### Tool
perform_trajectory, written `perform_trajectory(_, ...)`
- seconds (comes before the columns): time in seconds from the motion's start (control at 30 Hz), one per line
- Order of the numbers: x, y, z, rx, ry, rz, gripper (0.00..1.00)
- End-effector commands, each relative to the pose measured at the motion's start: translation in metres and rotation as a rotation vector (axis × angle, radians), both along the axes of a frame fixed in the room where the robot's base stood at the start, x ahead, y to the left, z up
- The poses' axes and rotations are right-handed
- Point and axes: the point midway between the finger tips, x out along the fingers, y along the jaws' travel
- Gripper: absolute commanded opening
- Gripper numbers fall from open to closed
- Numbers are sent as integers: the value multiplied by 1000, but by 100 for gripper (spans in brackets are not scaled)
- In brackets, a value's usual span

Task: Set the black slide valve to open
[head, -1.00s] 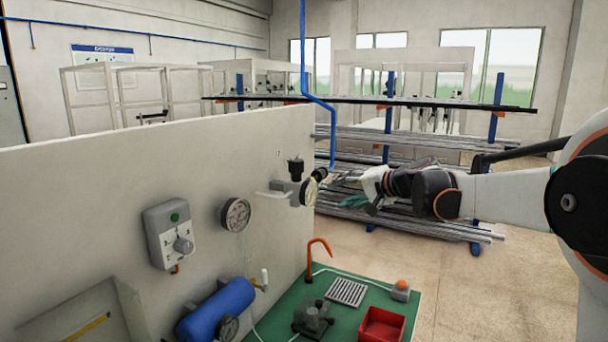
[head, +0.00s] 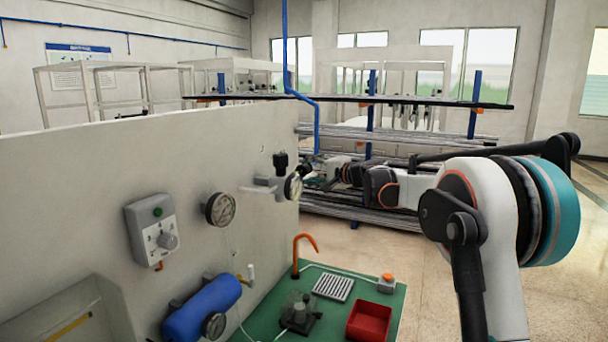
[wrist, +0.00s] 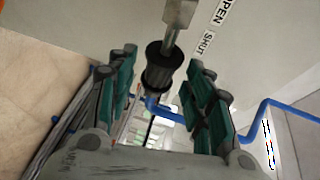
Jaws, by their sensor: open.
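The black slide valve (wrist: 163,66) shows in the wrist view as a ribbed black cylinder on a grey metal pipe. White labels reading OPEN and SHUT are on the panel beside it, with SHUT nearer to the black cylinder. My gripper (wrist: 164,80) is open, with one teal-padded finger on each side of the cylinder and visible gaps on both sides.
The white panel (head: 100,190) carries gauges, a grey control box (head: 151,229) and a blue cylinder (head: 203,306). A green mat (head: 345,312) below holds a red bin (head: 369,322) and an orange hook. A blue pipe (head: 317,125) and racks stand behind my gripper.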

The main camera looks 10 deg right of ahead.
Motion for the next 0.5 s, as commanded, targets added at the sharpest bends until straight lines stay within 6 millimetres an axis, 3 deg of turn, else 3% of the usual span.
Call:
perform_trajectory(0.2, 24, 15, -5, -1, 0, 1, 47)
perform_trajectory(0.5, 31, 19, -6, -1, 0, -1, 47)
